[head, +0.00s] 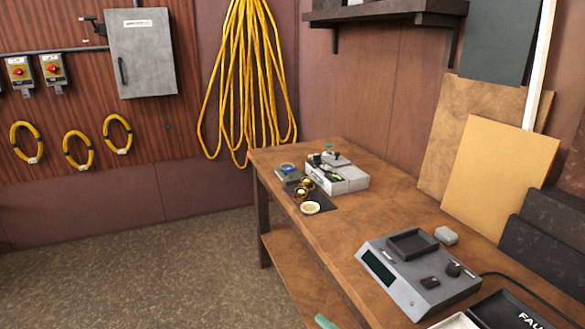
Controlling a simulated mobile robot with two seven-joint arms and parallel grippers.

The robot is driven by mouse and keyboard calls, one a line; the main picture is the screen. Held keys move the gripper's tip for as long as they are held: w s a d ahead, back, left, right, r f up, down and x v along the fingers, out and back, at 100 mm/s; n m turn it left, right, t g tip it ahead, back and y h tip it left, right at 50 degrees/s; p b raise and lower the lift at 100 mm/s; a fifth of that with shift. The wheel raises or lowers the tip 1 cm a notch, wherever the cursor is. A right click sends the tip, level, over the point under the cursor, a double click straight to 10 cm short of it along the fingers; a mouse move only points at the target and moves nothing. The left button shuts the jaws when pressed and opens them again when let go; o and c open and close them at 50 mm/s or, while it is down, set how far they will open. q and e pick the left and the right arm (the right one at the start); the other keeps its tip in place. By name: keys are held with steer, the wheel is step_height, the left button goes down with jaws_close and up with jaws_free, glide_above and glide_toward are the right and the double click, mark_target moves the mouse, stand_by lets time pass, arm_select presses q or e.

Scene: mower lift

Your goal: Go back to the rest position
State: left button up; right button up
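Neither of my grippers shows in the head view, and no arm of mine can be made out. The wooden workbench (385,215) runs from the middle of the view to the lower right. On it sits a grey device with a dark display and a black tray on top (420,278). A white box with small parts on it (340,180) stands near the bench's far end. Beside it are a small grey-green case (288,172), yellow-and-black round items (304,188) and a pale round dish (310,208).
A pale green item (324,321) is cut off at the bottom edge. A black tray with white lettering (508,312) lies at the lower right. Boards (498,175) lean against the wall. A yellow cable (245,80) hangs behind the bench. The floor (140,275) at left is clear.

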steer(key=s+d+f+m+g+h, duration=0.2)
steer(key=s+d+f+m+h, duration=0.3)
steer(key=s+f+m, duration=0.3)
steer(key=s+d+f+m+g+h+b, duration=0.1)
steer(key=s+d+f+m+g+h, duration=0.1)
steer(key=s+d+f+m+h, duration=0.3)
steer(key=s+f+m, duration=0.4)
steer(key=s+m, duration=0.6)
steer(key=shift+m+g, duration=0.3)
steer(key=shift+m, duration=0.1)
